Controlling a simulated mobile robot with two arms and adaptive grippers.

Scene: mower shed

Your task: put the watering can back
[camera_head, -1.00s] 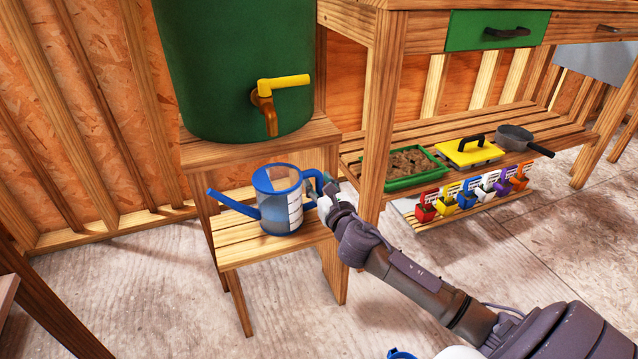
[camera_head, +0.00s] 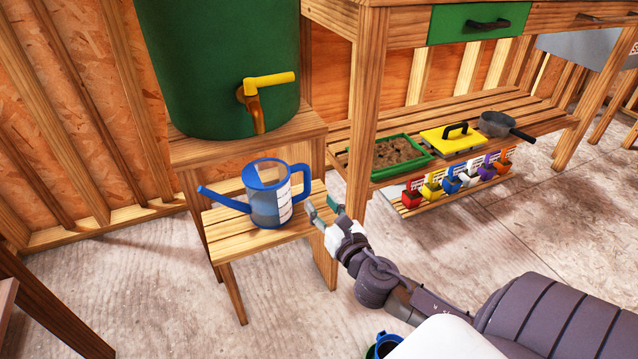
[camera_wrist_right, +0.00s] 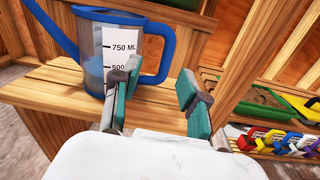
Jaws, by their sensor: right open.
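The watering can (camera_head: 268,194) has a blue rim, spout and handle and a clear body with a measuring scale. It stands upright on the low slatted wooden step (camera_head: 232,240), below the yellow tap (camera_head: 268,83) of the green barrel. My right gripper (camera_head: 322,212) is open and empty, just right of the can's handle and apart from it. In the right wrist view the can (camera_wrist_right: 108,50) is behind the open fingers (camera_wrist_right: 155,92), with its handle behind and between them. My left gripper is not in view.
The green barrel (camera_head: 222,60) stands on a taller wooden stand. To the right, a bench's lower shelf holds a green tray of soil (camera_head: 400,152), a yellow-topped tool (camera_head: 452,138) and a grey pan (camera_head: 498,124). Colourful packets (camera_head: 452,184) stand on a low rack.

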